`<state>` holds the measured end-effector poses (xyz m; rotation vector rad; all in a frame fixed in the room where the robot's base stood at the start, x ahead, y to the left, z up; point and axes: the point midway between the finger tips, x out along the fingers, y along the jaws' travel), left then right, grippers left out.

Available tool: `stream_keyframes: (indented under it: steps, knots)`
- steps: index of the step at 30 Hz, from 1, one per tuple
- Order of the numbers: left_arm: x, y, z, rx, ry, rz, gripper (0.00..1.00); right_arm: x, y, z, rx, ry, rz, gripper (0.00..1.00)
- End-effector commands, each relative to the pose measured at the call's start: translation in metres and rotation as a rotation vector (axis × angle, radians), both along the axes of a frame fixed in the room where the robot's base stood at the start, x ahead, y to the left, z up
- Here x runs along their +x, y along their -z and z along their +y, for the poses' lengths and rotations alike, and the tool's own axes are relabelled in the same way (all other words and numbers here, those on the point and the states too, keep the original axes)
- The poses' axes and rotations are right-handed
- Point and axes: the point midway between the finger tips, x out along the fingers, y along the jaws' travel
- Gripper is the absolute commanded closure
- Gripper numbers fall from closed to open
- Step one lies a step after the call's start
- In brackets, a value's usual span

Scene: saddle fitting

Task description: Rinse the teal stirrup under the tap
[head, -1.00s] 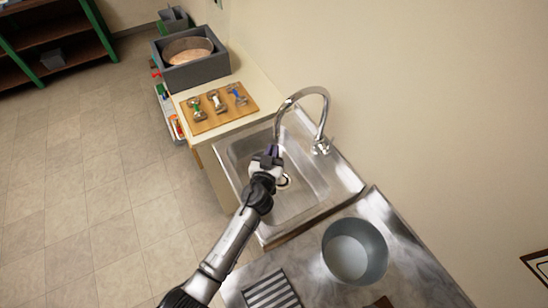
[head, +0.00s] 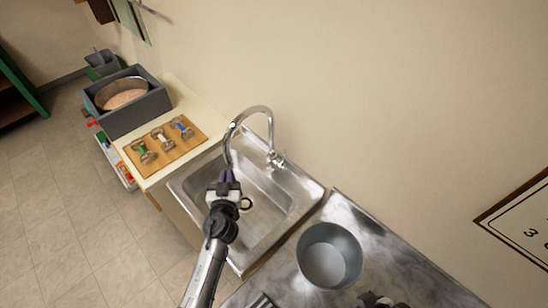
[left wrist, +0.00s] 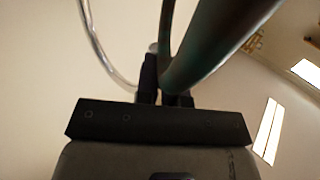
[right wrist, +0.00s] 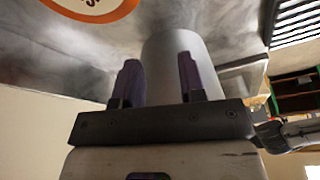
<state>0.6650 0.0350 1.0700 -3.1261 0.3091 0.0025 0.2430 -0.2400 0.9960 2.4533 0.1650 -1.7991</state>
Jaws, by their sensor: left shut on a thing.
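My left gripper (head: 225,178) is over the sink (head: 292,190), just below the mouth of the chrome tap (head: 268,122). In the left wrist view its jaws are shut on a dark greenish curved bar (left wrist: 218,38), which looks like the teal stirrup. The tap spout (left wrist: 104,50) shows beside the bar in the left wrist view. I see no clear water stream. My right gripper (right wrist: 160,85) is open and empty, with the grey pot beyond its fingers.
The grey pot (head: 330,256) stands on the metal counter right of the sink. Left of the sink, a wooden board (head: 190,147) holds three metal pieces with green, white and blue parts. Behind it is a grey box (head: 112,122) with a round pan.

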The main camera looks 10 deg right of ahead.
Motion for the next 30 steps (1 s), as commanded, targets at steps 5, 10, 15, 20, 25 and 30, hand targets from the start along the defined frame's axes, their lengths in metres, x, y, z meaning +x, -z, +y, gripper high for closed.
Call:
stream_keyframes:
  steps: [5, 10, 15, 20, 25, 30]
  knots:
    - [0.000, -0.001, 0.000, 0.000, 0.000, -0.001, 1.00, 0.038, -0.033, -0.046, 0.019, 0.039, -0.001, 0.63]
    - [0.000, -0.001, 0.000, 0.000, 0.000, -0.001, 1.00, 0.071, -0.067, -0.078, 0.057, 0.069, -0.013, 0.63]
    - [0.000, -0.001, 0.000, 0.000, 0.000, -0.001, 1.00, 0.131, -0.069, -0.073, 0.163, 0.055, -0.122, 0.63]
    - [0.000, -0.001, 0.000, 0.000, 0.000, -0.001, 1.00, 0.199, -0.076, -0.062, 0.272, 0.037, -0.265, 0.63]
    - [0.000, -0.001, 0.000, 0.000, 0.000, -0.001, 1.00, 0.283, -0.094, -0.049, 0.392, 0.022, -0.452, 0.63]
    - [0.000, -0.001, 0.000, 0.000, 0.000, -0.001, 1.00, 0.346, -0.077, -0.021, 0.377, -0.056, -0.612, 0.63]
